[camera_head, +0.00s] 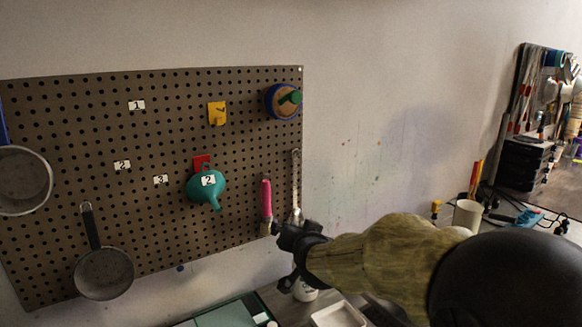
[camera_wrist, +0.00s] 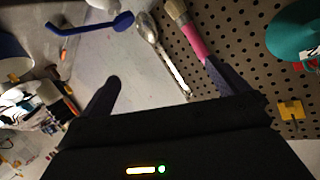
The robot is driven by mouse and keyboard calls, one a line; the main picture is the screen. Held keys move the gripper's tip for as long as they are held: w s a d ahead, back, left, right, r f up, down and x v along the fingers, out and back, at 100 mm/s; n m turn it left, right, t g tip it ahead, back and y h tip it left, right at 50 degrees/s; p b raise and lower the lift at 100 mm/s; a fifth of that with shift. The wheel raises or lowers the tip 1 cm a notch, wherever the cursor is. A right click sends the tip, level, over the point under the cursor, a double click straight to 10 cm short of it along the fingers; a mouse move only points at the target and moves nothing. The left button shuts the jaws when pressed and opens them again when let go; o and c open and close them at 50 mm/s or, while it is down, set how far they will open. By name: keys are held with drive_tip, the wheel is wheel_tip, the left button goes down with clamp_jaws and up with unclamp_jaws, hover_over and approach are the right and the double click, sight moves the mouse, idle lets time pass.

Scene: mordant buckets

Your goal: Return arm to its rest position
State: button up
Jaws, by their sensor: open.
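My gripper (camera_head: 283,257) is at the lower right of the pegboard (camera_head: 130,190), at the end of my outstretched arm. In the wrist view my gripper (camera_wrist: 163,72) has its two dark fingers spread apart, with nothing held between them. A brush with a pink handle (camera_head: 265,197) hangs on the board just above the gripper; it also shows in the wrist view (camera_wrist: 191,38), partly behind the right finger. A metal spoon (camera_wrist: 165,58) shows between the fingers, and its handle (camera_head: 296,175) hangs beside the brush. Contact with either cannot be told.
A teal funnel (camera_head: 208,186), a yellow hook (camera_head: 217,113), a blue-rimmed round item (camera_head: 282,101) and pans (camera_head: 104,273) hang on the board. Trays (camera_head: 338,315) lie below my arm. A white cup (camera_head: 467,214) stands to the right.

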drive_tip(key=s+d+f+n+g, duration=0.1)
drive_tip(key=s+d+f+g, duration=0.2)
drive_tip(key=s+f, duration=0.3)
drive_tip(key=s+d+f+n+g+h, duration=0.1)
drive_tip(key=s+d+f+g, duration=0.3)
drive_tip(key=s, duration=0.6)
drive_tip(key=s+d+f+n+g+h+p, duration=0.1)
drive_tip(key=s+d+f+g, duration=0.3)
drive_tip(key=s+d+f, duration=0.2)
drive_tip(key=shift+s+f, duration=0.9)
drive_tip(key=shift+w+d, duration=0.1)
